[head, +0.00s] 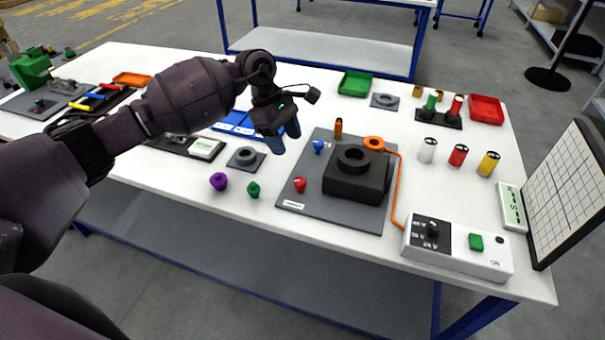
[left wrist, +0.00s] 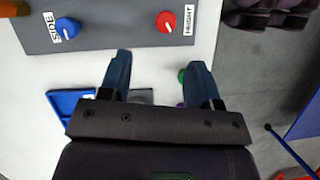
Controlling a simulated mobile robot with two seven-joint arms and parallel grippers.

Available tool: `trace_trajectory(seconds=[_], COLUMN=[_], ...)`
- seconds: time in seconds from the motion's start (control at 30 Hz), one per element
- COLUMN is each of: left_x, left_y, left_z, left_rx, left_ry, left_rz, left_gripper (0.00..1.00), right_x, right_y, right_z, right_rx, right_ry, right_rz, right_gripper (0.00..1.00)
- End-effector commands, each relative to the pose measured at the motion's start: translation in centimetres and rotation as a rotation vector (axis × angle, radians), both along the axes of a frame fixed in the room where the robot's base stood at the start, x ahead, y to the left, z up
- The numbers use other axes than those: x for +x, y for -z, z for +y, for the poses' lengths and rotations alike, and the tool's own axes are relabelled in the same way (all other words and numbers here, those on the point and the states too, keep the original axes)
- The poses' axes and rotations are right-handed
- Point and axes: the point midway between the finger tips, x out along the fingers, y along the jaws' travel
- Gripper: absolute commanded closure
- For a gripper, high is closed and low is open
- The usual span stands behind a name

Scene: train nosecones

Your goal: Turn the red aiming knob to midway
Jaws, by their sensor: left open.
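The red knob (head: 300,184) stands on the front left part of a grey base plate (head: 346,217). It also shows at the top of the left wrist view (left wrist: 166,22), beside a label reading HEIGHT, with a pale mark on its face. My left gripper (head: 284,139) is open and empty, above the table to the upper left of the red knob in the head view. In the left wrist view its fingertips (left wrist: 160,63) are apart, with the red knob beyond them and not between them. My right gripper is not in view.
A blue knob (head: 318,146) labelled SIDE (left wrist: 67,26) is on the same plate. A black block with a ring (head: 355,182) stands right of the red knob. Purple (head: 218,181) and green (head: 254,189) pieces lie left of the plate. A control box (head: 458,248) is at right.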

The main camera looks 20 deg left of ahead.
Motion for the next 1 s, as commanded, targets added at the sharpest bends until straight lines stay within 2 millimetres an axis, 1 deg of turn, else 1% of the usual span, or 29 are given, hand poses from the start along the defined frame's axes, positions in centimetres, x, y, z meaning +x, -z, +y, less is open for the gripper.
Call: trace_trajectory(seconds=[0.1, 0.27, 0.37, 0.7, 0.9, 1.0], left_x=[-0.4, -0.6, -0.8, -1.4, -1.6, -1.6], left_y=[0.1, 1.1, 2.3, 7.5, 9.4, 9.9], left_z=[0.3, -0.2, -0.7, -2.8, -3.5, -3.7], left_rx=[0.012, 0.008, 0.007, 0.006, 0.005, 0.006], left_ry=[0.060, 0.070, 0.069, 0.067, 0.067, 0.067], left_rz=[0.004, 0.001, 0.002, 0.002, 0.000, 0.000], left_gripper=[0.43, 0.43, 0.43, 0.43, 0.43, 0.43], right_x=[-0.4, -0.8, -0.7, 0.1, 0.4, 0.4], right_y=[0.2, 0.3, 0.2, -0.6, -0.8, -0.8], right_z=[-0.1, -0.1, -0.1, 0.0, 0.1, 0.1], right_rx=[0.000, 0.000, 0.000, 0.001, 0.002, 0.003], right_ry=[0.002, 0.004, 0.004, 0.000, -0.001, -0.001], right_rz=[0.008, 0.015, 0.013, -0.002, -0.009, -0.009], right_gripper=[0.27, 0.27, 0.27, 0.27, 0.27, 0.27])
